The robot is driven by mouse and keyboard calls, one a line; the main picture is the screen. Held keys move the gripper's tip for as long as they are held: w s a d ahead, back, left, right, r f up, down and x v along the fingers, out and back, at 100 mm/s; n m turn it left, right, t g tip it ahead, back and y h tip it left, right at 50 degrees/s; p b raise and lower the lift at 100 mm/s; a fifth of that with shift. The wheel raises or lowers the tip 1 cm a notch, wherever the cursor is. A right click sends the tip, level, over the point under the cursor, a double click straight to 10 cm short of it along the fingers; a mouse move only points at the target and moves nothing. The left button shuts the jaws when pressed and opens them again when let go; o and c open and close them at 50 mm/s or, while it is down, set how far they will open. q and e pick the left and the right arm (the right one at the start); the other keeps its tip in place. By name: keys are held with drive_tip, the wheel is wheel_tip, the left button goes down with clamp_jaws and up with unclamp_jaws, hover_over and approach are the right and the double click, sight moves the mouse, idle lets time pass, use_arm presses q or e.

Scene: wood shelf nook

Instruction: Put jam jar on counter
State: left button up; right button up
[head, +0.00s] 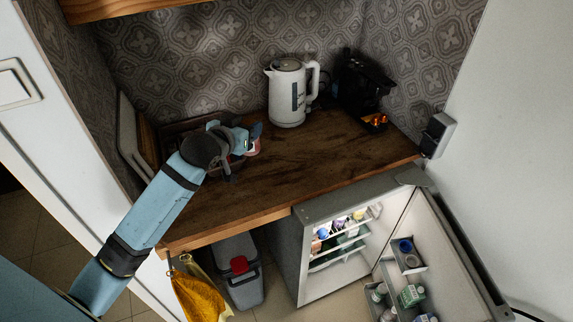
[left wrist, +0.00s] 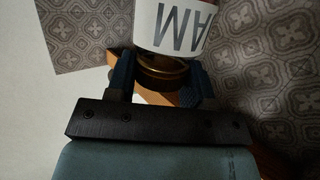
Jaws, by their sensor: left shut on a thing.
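My left gripper (head: 243,139) reaches in over the left part of the wooden counter (head: 310,160). It is shut on the jam jar (head: 255,147), which is mostly hidden behind the gripper in the head view. In the left wrist view the jam jar (left wrist: 180,28) shows a white label with big dark letters and a gold lid. The lid end lies between the two dark fingers of the left gripper (left wrist: 160,80). I cannot tell whether the jar touches the counter. My right gripper is in neither view.
A white kettle (head: 288,95) and a dark coffee machine (head: 361,82) stand at the back right. A dark tray (head: 178,129) is behind my left gripper. An open fridge (head: 303,263) is below at right, its door (head: 429,245) swung out. The counter's middle and right front are clear.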

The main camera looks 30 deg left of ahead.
use_arm(q)
wheel_tip(320, 180, down, 20)
drive_tip(key=shift+r+p, duration=0.25)
drive_tip(key=shift+p, duration=0.3)
drive_tip(key=shift+s+f, duration=0.1)
drive_tip(key=o, duration=1.1)
drive_tip(key=shift+s, duration=0.1)
drive_tip(key=b+v, duration=0.1)
drive_tip(key=v, duration=1)
drive_tip(key=s+d+f+m+g+h, duration=0.1)
drive_tip(key=s+d+f, duration=0.2)
drive_tip(key=s+d, duration=0.2)
drive_tip(key=s+d+f+m+g+h, duration=0.1)
drive_tip(key=s+d+f, duration=0.3)
drive_tip(key=s+d, duration=0.1)
drive_tip(key=s+d+f+g+h, duration=0.1)
drive_tip(key=s+d+f, duration=0.3)
drive_tip(key=d, duration=0.2)
drive_tip(key=shift+s+f+m+g, duration=0.2)
drive_tip(key=shift+s+m+g, duration=0.1)
drive_tip(key=shift+s+m, duration=0.1)
